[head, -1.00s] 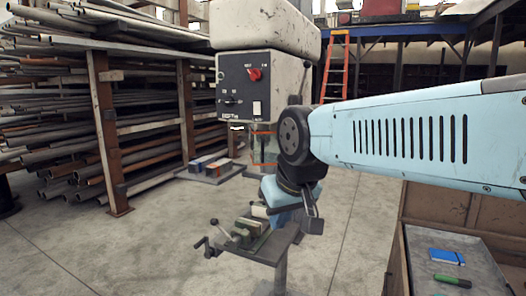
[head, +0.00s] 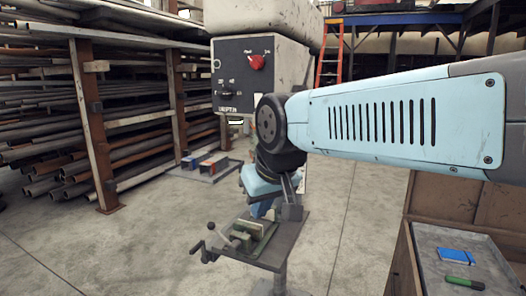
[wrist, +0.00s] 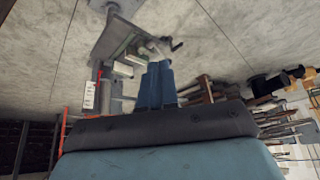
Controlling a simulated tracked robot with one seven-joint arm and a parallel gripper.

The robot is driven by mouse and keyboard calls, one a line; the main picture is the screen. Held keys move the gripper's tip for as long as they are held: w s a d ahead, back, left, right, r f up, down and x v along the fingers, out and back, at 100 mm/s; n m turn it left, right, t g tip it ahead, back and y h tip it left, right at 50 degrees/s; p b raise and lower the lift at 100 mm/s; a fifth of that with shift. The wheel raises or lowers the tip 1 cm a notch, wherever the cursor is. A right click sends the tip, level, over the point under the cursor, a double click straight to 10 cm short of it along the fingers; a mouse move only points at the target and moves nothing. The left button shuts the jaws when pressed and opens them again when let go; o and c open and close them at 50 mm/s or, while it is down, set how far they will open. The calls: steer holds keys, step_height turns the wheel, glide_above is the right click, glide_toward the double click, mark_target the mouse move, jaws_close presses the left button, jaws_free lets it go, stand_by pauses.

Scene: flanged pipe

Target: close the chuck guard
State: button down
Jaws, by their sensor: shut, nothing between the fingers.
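The drill press (head: 260,72) stands in front of me in the head view, with a red switch on its dark front panel. The chuck area below its head is mostly hidden behind my arm, and I cannot clearly make out the chuck guard or how far it is swung. My gripper (head: 263,207) hangs below my wrist, above the drill press table (head: 283,245), and touches nothing that I can make out. In the wrist view my blue gripper fingers (wrist: 157,70) are together and empty, with the vise near their tips.
A vise (head: 252,236) with a crank handle sits on the press table. Racks of pipes (head: 50,130) stand at the left. A cabinet (head: 465,262) with a blue notebook and a green-handled tool is at the right. An orange ladder (head: 330,55) stands behind. The floor between is open.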

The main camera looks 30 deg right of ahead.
steer(key=w+d+f+m+g+y, duration=0.15)
steer(key=w+d+m+y, duration=0.35)
steer(key=w+m+y, duration=0.75)
steer(key=w+d+r+m+t+h, duration=0.1)
steer(key=d+m+t, duration=0.4)
steer(key=d+m, duration=0.45)
steer(key=w+d+r+m+t+h, duration=0.15)
steer(key=d+m+t, duration=0.4)
steer(key=d, duration=0.75)
steer(key=w+a+y, duration=0.1)
steer(key=w+a, duration=0.7)
steer(key=w, duration=0.3)
steer(key=shift+a+r+m, duration=0.2)
steer(key=shift+a+m, duration=0.1)
steer(key=shift+m, duration=0.15)
